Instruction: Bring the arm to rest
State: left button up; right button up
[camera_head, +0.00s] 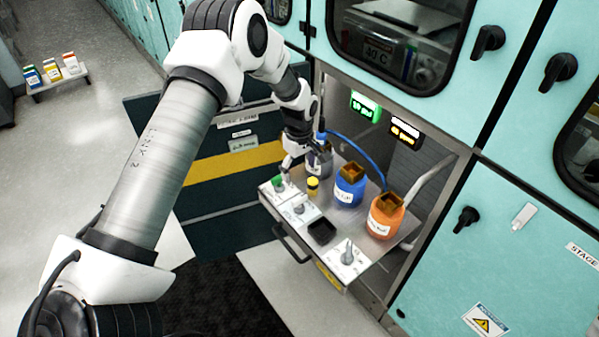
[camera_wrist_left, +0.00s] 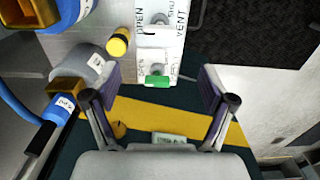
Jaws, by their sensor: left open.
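My left gripper (camera_head: 292,163) is open above the back left corner of a pulled-out metal tray (camera_head: 352,222). In the left wrist view its two fingers (camera_wrist_left: 157,85) stand wide apart with nothing held between them. A green valve handle (camera_head: 278,182) on a white panel lies just below the gripper; it also shows in the wrist view (camera_wrist_left: 158,81), lined up with the gap between the fingers. I cannot tell how far below the fingertips it lies. My right gripper is not in view.
A grey bottle (camera_head: 318,160), a blue bottle (camera_head: 350,185) and an orange bottle (camera_head: 385,215) stand on the tray. A small yellow-capped vial (camera_head: 313,187) and a black square holder (camera_head: 322,232) are there too. A blue hose (camera_head: 360,150) runs behind. Open floor (camera_head: 110,130) lies left.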

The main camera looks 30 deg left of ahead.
pick_arm(q)
jog(key=s+d+f+m+g, duration=0.1)
jog(key=s+d+f, duration=0.3)
jog(key=s, duration=0.5)
jog(key=s+d+f+m+g, duration=0.2)
jog(key=s+f, duration=0.4)
jog(key=s, duration=0.2)
jog(key=s+d+f+m+g, duration=0.1)
jog(key=s+d+f, duration=0.3)
jog(key=s, duration=0.5)
jog(key=s+m+t, duration=0.4)
jog(key=s+m, duration=0.4)
jog(key=m, duration=0.1)
jog(key=shift+s+d+r+m, duration=0.15)
jog(key=shift+d+r+m, duration=0.15)
jog(key=shift+d+m, duration=0.1)
jog(key=shift+s, duration=0.1)
